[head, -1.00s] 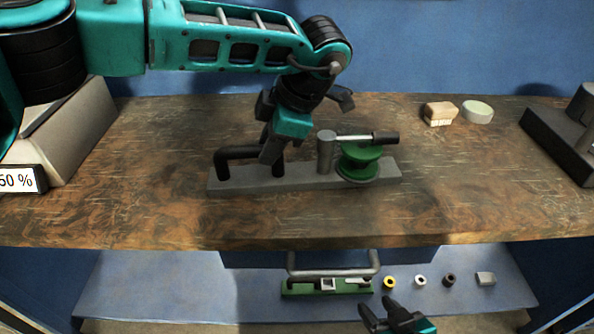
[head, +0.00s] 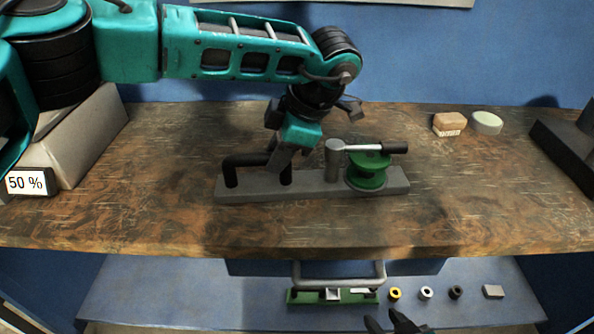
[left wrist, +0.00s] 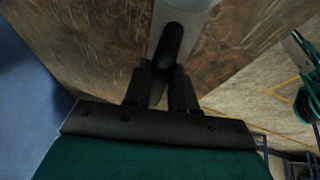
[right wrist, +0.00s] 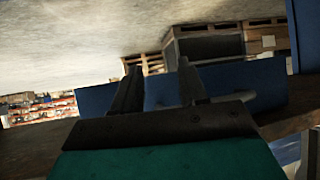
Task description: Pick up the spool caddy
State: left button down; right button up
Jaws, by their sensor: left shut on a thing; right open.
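The spool caddy is a long grey base (head: 313,188) on the wooden table, with a black handle (head: 243,160) at its left end. A grey post (head: 333,158) with a black-tipped lever and a green spool (head: 367,172) stand on its right part. My left gripper (head: 280,163) reaches down from above and is shut on the black handle, which shows between its fingers in the left wrist view (left wrist: 172,45). I cannot tell whether the base is clear of the table. My right gripper (head: 393,322) is open and empty at the bottom edge; it also shows in the right wrist view (right wrist: 156,85).
A blue drawer front with a grey handle (head: 340,282) sits below the tabletop. A green tray (head: 305,297) and several small parts (head: 426,293) lie on the lower shelf. A wooden block (head: 449,124) and a pale disc (head: 487,122) stand at the back right. The tabletop's front is bare.

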pick_arm(q)
jog(key=shift+r, duration=0.15)
notch_tip(320, 180, up, 20)
jog(key=p, duration=0.2)
pick_arm(e)
jog(key=shift+s+d+r, duration=0.25)
jog(key=shift+d, duration=0.1)
